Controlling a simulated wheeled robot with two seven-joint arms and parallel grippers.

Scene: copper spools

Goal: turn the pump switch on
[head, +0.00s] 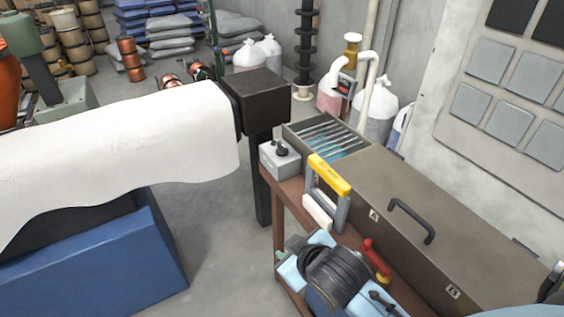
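A grey box with a black knob (280,158), which looks like the pump switch, sits at the far left end of the brown shelf (286,196). Its knob is on top, and its setting is too small to read. Nothing touches the knob. A light-blue and black mechanism fills the bottom of the view, apart from the box and nearer to me. It may be part of my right arm, but I cannot make out gripper fingers on it. My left gripper is not in view.
A yellow-topped grey frame (328,178) stands just right of the switch box. A long brown case (420,215) with a black handle lies behind the shelf. A red-handled tool (374,257) is nearer. A white-covered roll (120,150) is at left; grey floor lies between.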

